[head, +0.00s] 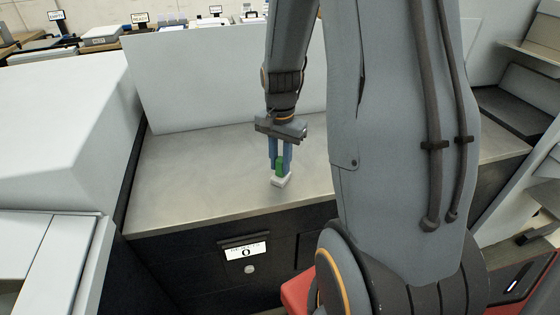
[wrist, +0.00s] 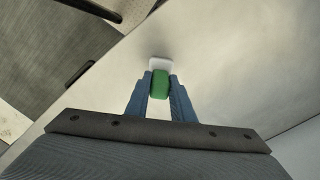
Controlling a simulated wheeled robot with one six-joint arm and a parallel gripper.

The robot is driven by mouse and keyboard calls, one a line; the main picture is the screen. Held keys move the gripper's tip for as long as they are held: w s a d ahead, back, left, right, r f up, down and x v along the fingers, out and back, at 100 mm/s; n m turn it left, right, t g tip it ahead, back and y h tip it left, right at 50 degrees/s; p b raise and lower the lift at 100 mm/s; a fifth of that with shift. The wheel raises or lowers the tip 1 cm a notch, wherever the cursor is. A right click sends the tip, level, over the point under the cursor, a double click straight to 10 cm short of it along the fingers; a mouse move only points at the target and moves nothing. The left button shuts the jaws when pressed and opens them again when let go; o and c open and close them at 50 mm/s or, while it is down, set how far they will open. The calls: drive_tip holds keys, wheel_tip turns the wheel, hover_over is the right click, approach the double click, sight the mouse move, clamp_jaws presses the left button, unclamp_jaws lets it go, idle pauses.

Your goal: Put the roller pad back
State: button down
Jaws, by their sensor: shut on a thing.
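The roller pad is a small block with a green upper part (head: 280,166) and a white base (head: 281,181). It is upright at the front of the grey counter top (head: 200,180). My gripper (head: 280,158) points down with its blue fingers on both sides of the green part. It is shut on it. In the wrist view the green part (wrist: 160,84) sits between the fingertips, and the white base (wrist: 160,63) shows beyond them. Whether the base touches the counter or is just above it, I cannot tell.
A pale upright panel (head: 200,75) stands along the back of the counter. A white machine housing (head: 60,125) is to the left. Below the counter's front edge is a dark cabinet front with a white label (head: 245,251). The counter left of my gripper is clear.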

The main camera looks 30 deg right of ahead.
drive_tip(key=c, duration=1.5)
unclamp_jaws()
drive_tip(key=shift+c, duration=0.2)
wheel_tip(320, 180, up, 11)
drive_tip(key=b, duration=0.3)
drive_tip(key=shift+w+d, duration=0.1)
drive_tip(key=s+a+f+n+t, duration=0.1)
drive_tip(key=s+a+f+n, duration=0.2)
drive_tip(key=a+n, duration=0.3)
drive_tip(key=s+a+f+n, duration=0.3)
drive_tip(key=s+a+n, duration=0.1)
drive_tip(key=a+n, duration=0.2)
drive_tip(key=shift+s+a+f+t, duration=0.3)
drive_tip(key=shift+a+f+t, duration=0.1)
drive_tip(key=shift+a, duration=0.1)
